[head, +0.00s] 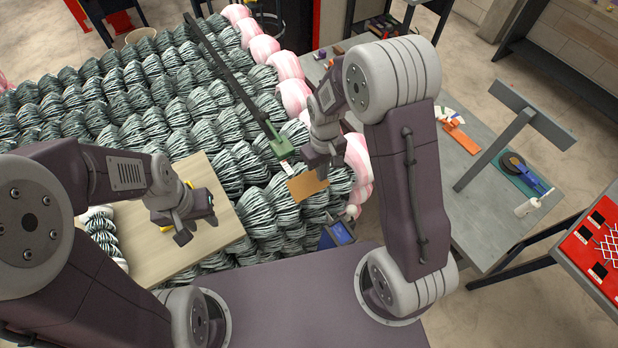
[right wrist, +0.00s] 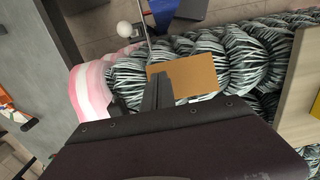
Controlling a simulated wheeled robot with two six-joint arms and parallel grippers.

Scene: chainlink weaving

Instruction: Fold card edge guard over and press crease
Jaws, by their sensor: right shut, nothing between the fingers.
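A flat brown card (head: 307,185) lies on the dark-and-white striped woven bundles near the pink-and-white edge. It also shows in the right wrist view (right wrist: 188,75), flat, with no fold visible. My right gripper (head: 323,176) is shut and empty, just above and beside the card's upper edge in the head view. In the right wrist view its fingers (right wrist: 158,92) overlap the card's near left corner; I cannot tell whether they touch it. My left gripper (head: 197,231) is open and empty, over the pale wooden board.
The wooden board (head: 220,205) lies on the bundles at left. A long dark bar with a green block (head: 282,148) lies just behind the card. A blue device (head: 341,233) sits near the front edge. A grey table (head: 470,180) with tools stands at right.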

